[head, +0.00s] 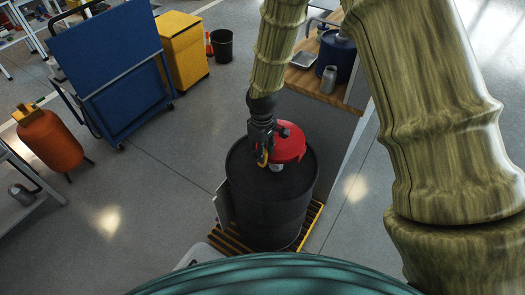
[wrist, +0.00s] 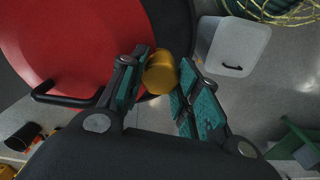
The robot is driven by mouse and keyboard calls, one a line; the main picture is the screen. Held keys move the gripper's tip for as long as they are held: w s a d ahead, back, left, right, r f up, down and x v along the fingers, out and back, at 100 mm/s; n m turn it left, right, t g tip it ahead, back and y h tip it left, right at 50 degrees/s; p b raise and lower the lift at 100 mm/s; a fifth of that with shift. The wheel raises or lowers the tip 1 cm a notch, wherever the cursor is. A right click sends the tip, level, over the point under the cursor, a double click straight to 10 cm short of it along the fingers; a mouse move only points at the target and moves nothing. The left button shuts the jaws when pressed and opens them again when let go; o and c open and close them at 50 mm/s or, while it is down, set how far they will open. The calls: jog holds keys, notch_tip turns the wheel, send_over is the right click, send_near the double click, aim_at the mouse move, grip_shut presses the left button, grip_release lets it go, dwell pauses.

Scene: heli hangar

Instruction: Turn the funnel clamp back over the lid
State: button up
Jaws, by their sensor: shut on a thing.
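A red funnel lid (head: 289,143) sits on top of a black drum (head: 275,212); it also fills the upper left of the wrist view (wrist: 75,40). A small yellow-gold clamp piece (wrist: 161,74) is at the lid's edge. My gripper (wrist: 161,66) has its teal-padded fingers on both sides of this piece and is shut on it. In the head view my gripper (head: 262,150) is at the left edge of the red lid, above the drum top. A black bar handle (wrist: 66,99) shows on the lid next to the left finger. The rest of the clamp is hidden.
Open floor (head: 140,180) lies to the left.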

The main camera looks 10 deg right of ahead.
jog(key=m, duration=0.3)
jog(key=shift+m, duration=2.2)
jog(key=shift+w, duration=0.1)
jog(key=o, duration=1.1)
jog(key=shift+c, duration=0.2)
notch_tip(320, 180, up, 12)
jog(key=shift+d, duration=0.1)
